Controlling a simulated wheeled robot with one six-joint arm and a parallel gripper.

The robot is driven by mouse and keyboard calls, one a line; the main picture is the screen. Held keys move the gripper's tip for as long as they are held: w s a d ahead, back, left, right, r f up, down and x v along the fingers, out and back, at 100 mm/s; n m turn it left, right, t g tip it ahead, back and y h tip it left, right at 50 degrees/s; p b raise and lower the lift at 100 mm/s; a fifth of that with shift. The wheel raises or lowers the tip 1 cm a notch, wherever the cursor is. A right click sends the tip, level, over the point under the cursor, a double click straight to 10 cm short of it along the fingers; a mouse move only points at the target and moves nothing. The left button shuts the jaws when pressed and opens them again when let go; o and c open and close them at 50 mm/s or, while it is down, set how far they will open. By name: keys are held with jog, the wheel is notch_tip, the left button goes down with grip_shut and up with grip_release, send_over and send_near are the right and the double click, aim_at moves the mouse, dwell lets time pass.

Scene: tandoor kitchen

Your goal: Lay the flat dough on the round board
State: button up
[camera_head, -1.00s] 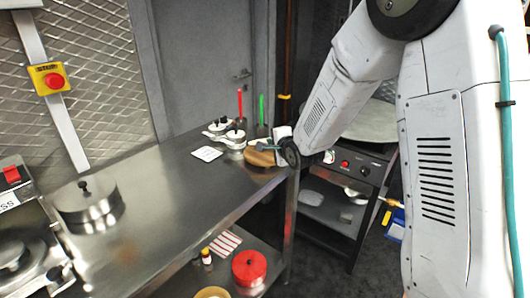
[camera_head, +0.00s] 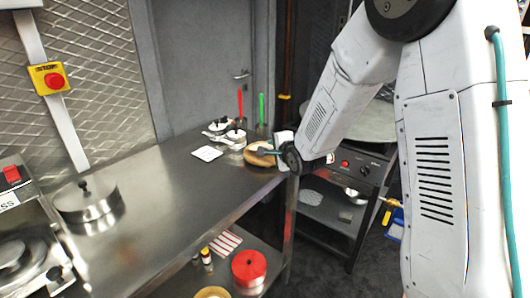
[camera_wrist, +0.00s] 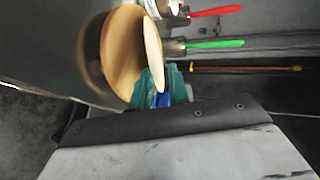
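The flat dough (camera_wrist: 153,52) is a thin cream disc, seen nearly edge-on in the wrist view. Its lower edge runs between the teal fingers of my gripper (camera_wrist: 158,88), which is shut on it. The round wooden board (camera_wrist: 118,48) is just left of and behind the dough, which covers part of its right side. In the head view the board (camera_head: 256,157) lies on the steel counter near its right end, and my gripper (camera_head: 264,151) is over it. I cannot tell whether the dough touches the board.
Metal pots (camera_head: 235,139) with a red handle (camera_head: 240,103) and a green handle (camera_head: 261,110) stand behind the board. A white square (camera_head: 207,153) lies nearby. A griddle unit (camera_head: 362,165) stands at right.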

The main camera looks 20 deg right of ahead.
jog(key=v, duration=0.7)
notch_tip(320, 180, up, 7)
jog(key=s, duration=0.3)
jog(key=s+d+f+n+g+h, duration=0.1)
jog(key=s+d+f+n+g, duration=0.1)
jog(key=s+f+n+g, duration=0.25)
jog(key=s+d+f+n+g+h, duration=0.1)
jog(key=s+f+n+g, duration=0.1)
jog(key=s+n+g, duration=0.45)
jog(key=s+a+r+n, duration=0.1)
jog(key=s+r+n, duration=0.2)
jog(key=s, duration=0.9)
jog(key=s+a+r+n+g, duration=0.1)
jog(key=s+r, duration=0.4)
jog(key=s, duration=0.7)
jog(key=shift+r+n+y, duration=0.3)
jog(key=shift+r+n, duration=0.05)
jog(key=shift+n, duration=0.55)
